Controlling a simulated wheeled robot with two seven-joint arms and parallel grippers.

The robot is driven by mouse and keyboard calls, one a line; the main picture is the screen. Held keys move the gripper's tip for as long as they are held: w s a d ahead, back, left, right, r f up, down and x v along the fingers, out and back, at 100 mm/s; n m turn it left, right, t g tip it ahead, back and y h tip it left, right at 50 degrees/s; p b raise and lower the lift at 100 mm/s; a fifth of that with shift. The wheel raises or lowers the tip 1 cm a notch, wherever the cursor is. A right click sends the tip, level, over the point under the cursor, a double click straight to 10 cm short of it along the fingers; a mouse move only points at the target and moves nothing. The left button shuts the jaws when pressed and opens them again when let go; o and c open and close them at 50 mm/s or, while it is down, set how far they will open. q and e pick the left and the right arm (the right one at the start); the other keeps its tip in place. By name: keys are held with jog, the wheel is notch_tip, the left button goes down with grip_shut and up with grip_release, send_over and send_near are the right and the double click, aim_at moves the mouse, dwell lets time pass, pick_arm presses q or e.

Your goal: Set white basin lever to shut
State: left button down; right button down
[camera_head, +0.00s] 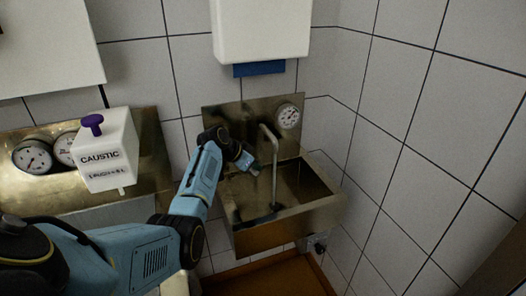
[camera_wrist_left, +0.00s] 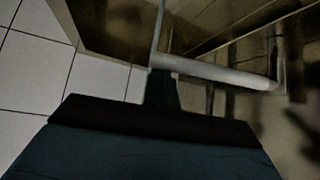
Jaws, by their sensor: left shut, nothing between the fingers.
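My left gripper (camera_head: 255,170) reaches over the steel basin (camera_head: 290,218), close beside the upright bent tap pipe (camera_head: 274,165). Its fingers are closed with nothing held between them. In the left wrist view the shut fingers (camera_wrist_left: 161,88) point at a pale round pipe (camera_wrist_left: 225,73) that crosses in front of them; I cannot tell whether they touch it. I cannot clearly make out a white basin lever. A small grey fitting with a dark knob (camera_head: 317,243) sits below the basin's front right corner. My right gripper is not in view.
Another gauge (camera_head: 289,116) is on the steel back panel. A white wall box (camera_head: 260,30) hangs above. A tiled wall (camera_head: 410,150) closes the right side.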

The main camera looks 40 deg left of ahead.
pick_arm(q)
jog(key=shift+m+g+h, duration=0.3)
jog(key=shift+m+h, duration=0.4)
jog(key=shift+m, duration=0.2)
jog(key=shift+s+a+f+p, duration=0.1)
jog(key=shift+s+a+p, duration=0.15)
jog(key=shift+s, duration=0.4)
jog(key=shift+s+a+r+p, duration=0.15)
jog(key=shift+s+a, duration=0.15)
jog(key=shift+s, duration=0.4)
jog(key=shift+s+a+f+p, duration=0.2)
jog(key=shift+s+a, duration=0.1)
jog(key=shift+s, duration=0.35)
jog(key=shift+s+a, duration=0.1)
